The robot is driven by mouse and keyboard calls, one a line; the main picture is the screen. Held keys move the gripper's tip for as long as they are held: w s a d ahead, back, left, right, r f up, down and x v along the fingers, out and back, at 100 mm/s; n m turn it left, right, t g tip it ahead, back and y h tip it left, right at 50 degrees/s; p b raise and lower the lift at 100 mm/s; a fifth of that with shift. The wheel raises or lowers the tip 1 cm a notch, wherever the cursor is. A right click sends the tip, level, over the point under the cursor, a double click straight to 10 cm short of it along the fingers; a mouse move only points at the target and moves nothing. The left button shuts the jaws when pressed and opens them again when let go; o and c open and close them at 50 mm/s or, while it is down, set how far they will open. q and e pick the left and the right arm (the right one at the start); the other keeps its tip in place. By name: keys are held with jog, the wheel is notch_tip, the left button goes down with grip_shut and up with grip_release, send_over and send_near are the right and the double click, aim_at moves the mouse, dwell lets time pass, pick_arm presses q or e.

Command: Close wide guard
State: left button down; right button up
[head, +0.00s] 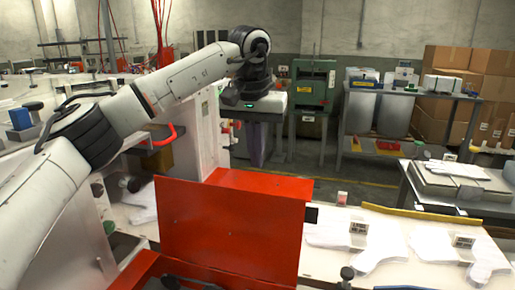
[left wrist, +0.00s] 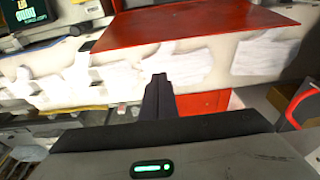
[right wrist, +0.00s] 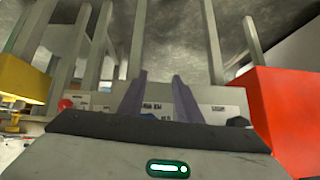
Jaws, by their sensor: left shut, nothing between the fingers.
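A wide red guard (head: 230,235) stands as a large upright panel at the front middle of the head view, over the white work table. A narrower red part (head: 262,184) shows behind its top edge. In the left wrist view a red panel (left wrist: 190,30) spans the top. My left gripper (head: 257,155) is above and behind the guard, pointing down, apart from it. It is shut and empty; its fingers (left wrist: 160,82) meet. My right gripper (right wrist: 158,82) has its fingers apart with nothing between them. A red surface (right wrist: 285,110) is close on its right.
White gloves (head: 340,232) lie on the table right of the guard, with small dark-faced blocks (head: 359,228) among them. A yellow rail (head: 400,212) runs along the table's back edge. A red curved handle (head: 165,135) is at the left. Open floor lies behind the table.

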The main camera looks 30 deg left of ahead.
pick_arm(q)
jog(key=s+f, duration=0.2)
jog(key=f, duration=0.2)
jog(key=shift+s+d+f, duration=0.3)
jog(key=shift+s+d, duration=0.1)
jog(key=shift+d+b, duration=0.15)
jog(key=shift+b, duration=0.15)
